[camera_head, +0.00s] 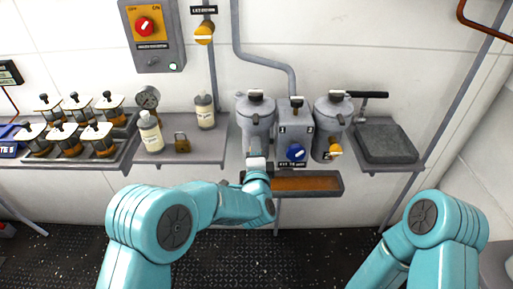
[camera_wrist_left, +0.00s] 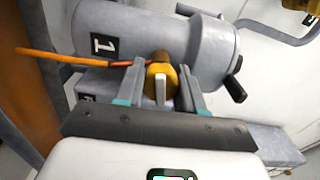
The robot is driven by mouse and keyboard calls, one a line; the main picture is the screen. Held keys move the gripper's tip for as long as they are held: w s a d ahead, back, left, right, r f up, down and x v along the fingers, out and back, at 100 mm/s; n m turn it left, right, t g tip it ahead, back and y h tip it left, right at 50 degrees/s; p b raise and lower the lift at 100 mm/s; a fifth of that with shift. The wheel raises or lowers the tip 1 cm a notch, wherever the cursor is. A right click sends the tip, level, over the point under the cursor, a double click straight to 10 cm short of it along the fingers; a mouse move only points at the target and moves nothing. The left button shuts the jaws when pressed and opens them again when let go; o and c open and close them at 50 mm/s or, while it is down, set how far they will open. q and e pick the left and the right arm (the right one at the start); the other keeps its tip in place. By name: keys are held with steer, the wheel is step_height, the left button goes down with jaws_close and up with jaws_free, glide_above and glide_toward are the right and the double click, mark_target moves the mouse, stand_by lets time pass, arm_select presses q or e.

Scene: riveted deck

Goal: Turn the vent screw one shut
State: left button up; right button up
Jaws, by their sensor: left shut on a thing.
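Vent screw one is a yellow knob (camera_wrist_left: 161,84) with a pale raised bar, on the side of the grey canister marked 1 (camera_wrist_left: 195,38) in the left wrist view. My left gripper's (camera_wrist_left: 161,90) two fingers stand on either side of the knob, shut on it. In the head view the left gripper (camera_head: 256,163) is at the front of the left canister (camera_head: 257,118) and hides the knob. My right arm shows at lower right, but its gripper is out of the picture.
A grey box with a blue knob (camera_head: 296,152) stands between the canisters. The right canister (camera_head: 329,122) has its own yellow knob (camera_head: 335,151). An orange-brown tray (camera_head: 335,184) lies below. Bottles (camera_head: 151,138) and a padlock (camera_head: 182,145) stand on the left shelf.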

arm_select(q)
steer(key=shift+m+p, duration=0.3)
steer(key=shift+m, duration=1)
steer(key=o, duration=1)
steer(key=shift+d, duration=0.1)
steer(key=shift+o, duration=0.2)
steer(key=s+b, duration=0.1)
steer(key=s, duration=1.5)
steer(key=shift+s+b, duration=0.2)
steer(key=shift+b, duration=0.1)
